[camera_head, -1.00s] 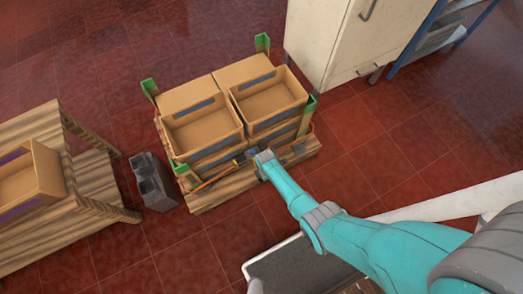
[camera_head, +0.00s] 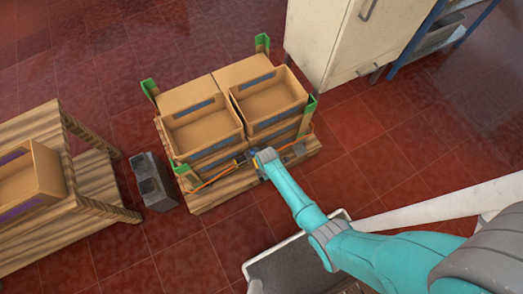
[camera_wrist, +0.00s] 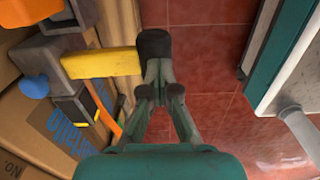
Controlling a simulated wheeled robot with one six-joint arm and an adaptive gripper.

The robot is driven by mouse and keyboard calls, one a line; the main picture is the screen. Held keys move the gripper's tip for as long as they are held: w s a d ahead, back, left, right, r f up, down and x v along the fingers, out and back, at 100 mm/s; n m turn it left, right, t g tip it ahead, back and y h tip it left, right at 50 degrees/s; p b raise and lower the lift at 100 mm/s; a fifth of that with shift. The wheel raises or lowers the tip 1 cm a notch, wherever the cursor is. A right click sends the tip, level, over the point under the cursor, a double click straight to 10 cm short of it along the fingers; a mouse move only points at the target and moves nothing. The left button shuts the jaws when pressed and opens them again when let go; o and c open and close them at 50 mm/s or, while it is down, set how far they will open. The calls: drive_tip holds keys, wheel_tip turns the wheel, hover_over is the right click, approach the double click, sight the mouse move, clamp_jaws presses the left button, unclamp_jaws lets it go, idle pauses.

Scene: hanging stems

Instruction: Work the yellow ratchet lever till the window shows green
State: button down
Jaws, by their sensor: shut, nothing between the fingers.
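The yellow ratchet lever (camera_wrist: 100,63) sticks out to the right from a dark grey ratchet body in the wrist view. The ratchet body (camera_wrist: 45,57) has a blue knob (camera_wrist: 35,87) on it. My gripper (camera_wrist: 154,44) is shut and empty. Its fingertips are right at the lever's free end, overlapping or touching it; I cannot tell which. In the head view my gripper (camera_head: 264,156) is low at the front of the strapped crate stack. An orange strap (camera_head: 213,178) runs along that front. No window colour can be made out.
Cardboard-coloured crates (camera_head: 203,133) stand on a wooden pallet (camera_head: 215,198) with green corner posts. A grey block (camera_head: 152,181) and a wooden table (camera_head: 85,170) are to the left. A white cabinet (camera_head: 335,45) stands behind right. Red tiled floor (camera_head: 370,150) is clear to the right.

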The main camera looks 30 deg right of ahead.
drive_tip(key=shift+f, duration=0.1)
drive_tip(key=shift+w+f, duration=0.15)
drive_tip(key=shift+f, duration=0.6)
drive_tip(key=shift+w+f, duration=0.1)
drive_tip(key=shift+f, duration=0.6)
drive_tip(key=shift+w+f, duration=0.25)
drive_tip(key=shift+f, duration=0.4)
